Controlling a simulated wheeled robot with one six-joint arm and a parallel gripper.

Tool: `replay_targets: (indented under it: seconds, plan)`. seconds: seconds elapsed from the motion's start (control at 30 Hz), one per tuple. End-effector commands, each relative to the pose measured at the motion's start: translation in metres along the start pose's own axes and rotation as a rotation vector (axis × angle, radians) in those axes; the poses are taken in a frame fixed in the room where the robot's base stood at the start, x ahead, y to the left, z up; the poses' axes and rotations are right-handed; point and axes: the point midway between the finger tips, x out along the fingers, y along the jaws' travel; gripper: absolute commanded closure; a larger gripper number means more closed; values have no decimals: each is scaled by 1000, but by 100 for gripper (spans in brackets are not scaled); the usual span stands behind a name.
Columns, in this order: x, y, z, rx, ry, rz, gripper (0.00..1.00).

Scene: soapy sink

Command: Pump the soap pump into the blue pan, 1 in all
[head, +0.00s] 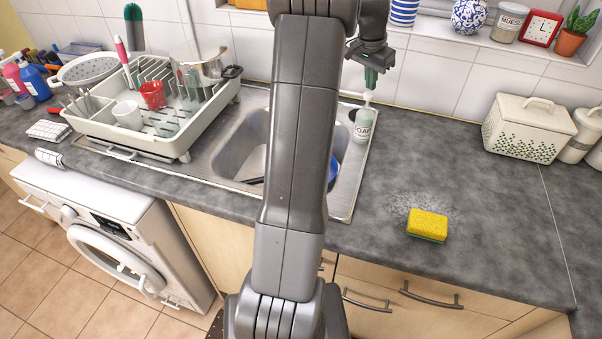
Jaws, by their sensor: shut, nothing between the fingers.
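The soap pump (362,124) is a pale bottle with a dark label, standing upright at the right rim of the sink. Its white pump head (368,97) is just below my gripper (371,80). My gripper is shut, empty and pointing down over the pump head; I cannot tell whether they touch. The blue pan (334,172) lies in the sink basin (238,147). My arm hides most of the pan, and only a blue edge and part of a dark handle show.
A dish rack (190,133) with cups and a pot stands left of the sink. A yellow sponge (428,224) lies on the counter at the right. A bread bin (527,128) stands at the far right. A window sill (440,35) with ornaments is behind my gripper.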

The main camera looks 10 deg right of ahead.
Motion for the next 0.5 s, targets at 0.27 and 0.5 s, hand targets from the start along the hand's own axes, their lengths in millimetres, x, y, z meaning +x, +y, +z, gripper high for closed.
replay_targets:
  seconds: [0.27, 0.5]
  plan:
    - [11, 0, 2, 0, -1, 1, 100]
    - [20, 0, 4, 0, 0, 0, 100]
